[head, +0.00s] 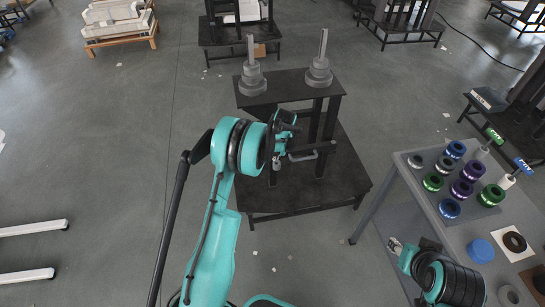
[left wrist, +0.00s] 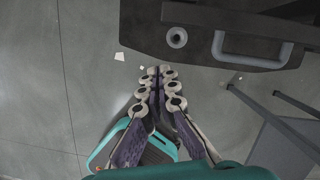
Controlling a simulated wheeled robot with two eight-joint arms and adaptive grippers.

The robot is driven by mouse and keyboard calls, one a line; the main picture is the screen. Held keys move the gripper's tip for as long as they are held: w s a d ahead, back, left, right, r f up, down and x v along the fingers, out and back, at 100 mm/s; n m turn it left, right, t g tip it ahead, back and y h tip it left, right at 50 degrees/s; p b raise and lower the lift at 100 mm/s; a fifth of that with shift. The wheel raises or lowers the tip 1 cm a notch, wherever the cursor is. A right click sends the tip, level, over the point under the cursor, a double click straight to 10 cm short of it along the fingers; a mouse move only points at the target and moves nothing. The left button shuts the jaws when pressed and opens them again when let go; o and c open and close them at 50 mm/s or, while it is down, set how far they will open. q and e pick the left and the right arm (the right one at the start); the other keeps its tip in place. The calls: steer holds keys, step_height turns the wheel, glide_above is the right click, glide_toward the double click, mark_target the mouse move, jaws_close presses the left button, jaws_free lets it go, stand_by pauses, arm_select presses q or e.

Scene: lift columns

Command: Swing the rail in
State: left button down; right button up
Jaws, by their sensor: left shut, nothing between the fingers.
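In the head view a black lift stand (head: 290,88) stands at the centre, with two grey stepped posts on its top plate. A dark rail with a grey handle (head: 312,153) shows at the stand's front, partly hidden by my left arm. In the left wrist view the rail (left wrist: 185,14) is a dark bar near the top edge, and its grey U-shaped handle (left wrist: 250,62) is at upper right. My left gripper (left wrist: 162,72) is shut and empty, below and left of the handle, apart from it. My right gripper (head: 395,246) is by the grey table, its fingers too small to judge.
A grey table (head: 412,178) at the right carries several green, purple and blue rings and some posts. The stand's wide black base (head: 338,185) lies low around its legs. Other dark stands are at the back and right. The floor at the left is largely clear.

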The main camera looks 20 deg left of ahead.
arm_select(q)
steer(key=v, duration=0.3)
steer(key=shift+s+a+p, duration=0.1)
steer(key=shift+s+p, duration=0.15)
steer(key=shift+p, duration=0.05)
steer(key=s+d+r+n+t+h, duration=0.1)
steer(key=s+d+r+n, duration=0.2)
steer(key=s+r+n, duration=0.45)
steer(key=s+d+r+n+t, duration=0.2)
steer(key=s+r+n, duration=0.15)
steer(key=r, duration=0.75)
steer(key=s+d+r+n+t, duration=0.1)
steer(key=s+d+n, duration=0.1)
steer(key=s+n, duration=0.5)
steer(key=s+d+r+n+t+h, duration=0.1)
steer(key=s+n, duration=0.6)
steer(key=s, duration=0.7)
steer(key=d+r, duration=0.1)
steer(key=d, duration=0.1)
steer(key=shift+s+d+r+n+t, duration=0.25)
steer(key=shift+s+r+n+t, duration=0.05)
steer(key=shift+s+t, duration=0.1)
